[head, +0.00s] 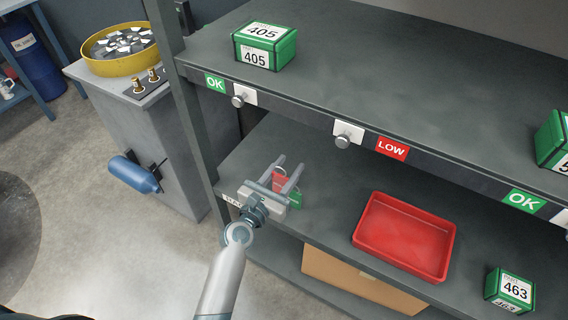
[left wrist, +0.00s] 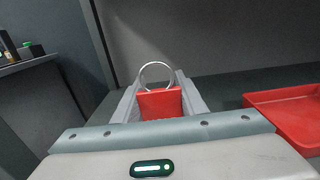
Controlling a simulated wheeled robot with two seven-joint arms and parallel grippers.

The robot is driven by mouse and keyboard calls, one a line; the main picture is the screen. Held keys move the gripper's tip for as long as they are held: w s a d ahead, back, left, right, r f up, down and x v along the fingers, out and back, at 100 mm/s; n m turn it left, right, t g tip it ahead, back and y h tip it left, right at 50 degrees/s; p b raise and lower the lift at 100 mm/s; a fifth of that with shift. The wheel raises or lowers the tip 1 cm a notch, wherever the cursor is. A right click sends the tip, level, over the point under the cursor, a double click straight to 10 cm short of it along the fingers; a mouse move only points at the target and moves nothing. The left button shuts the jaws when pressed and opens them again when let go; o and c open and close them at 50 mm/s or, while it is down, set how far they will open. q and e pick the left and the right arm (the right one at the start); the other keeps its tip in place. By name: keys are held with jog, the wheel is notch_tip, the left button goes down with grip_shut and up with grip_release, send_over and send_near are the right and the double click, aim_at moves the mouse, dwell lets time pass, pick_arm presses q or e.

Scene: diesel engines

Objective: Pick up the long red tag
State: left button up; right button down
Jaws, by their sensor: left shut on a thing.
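My left gripper (head: 288,172) is over the left end of the lower shelf. Its fingers are shut on a red tag (head: 279,181), which is mostly hidden by the gripper in the head view. In the left wrist view the red tag (left wrist: 160,104) sits between the two fingers, with a thin metal ring (left wrist: 157,66) standing above it. I cannot tell whether the tag touches the shelf. My right gripper is not in view.
A red tray (head: 405,237) lies on the lower shelf (head: 330,190), right of my left gripper. A small green thing (head: 296,199) shows just beside the gripper. A red LOW label (head: 391,148) is on the upper shelf's front edge, above. A green 463 box (head: 510,290) stands farther right.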

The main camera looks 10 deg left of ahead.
pick_arm(q)
jog(key=shift+s, duration=0.1)
dwell(0.6)
jog(key=s+a+r+m+g+h, duration=0.1)
jog(key=s+a+r+h, duration=0.1)
jog(key=s+a+r, duration=0.9)
notch_tip(320, 180, up, 4)
jog(key=shift+s+f+m+h, duration=0.25)
jog(key=shift+s+m+h, duration=0.05)
jog(key=shift+s+m, duration=0.1)
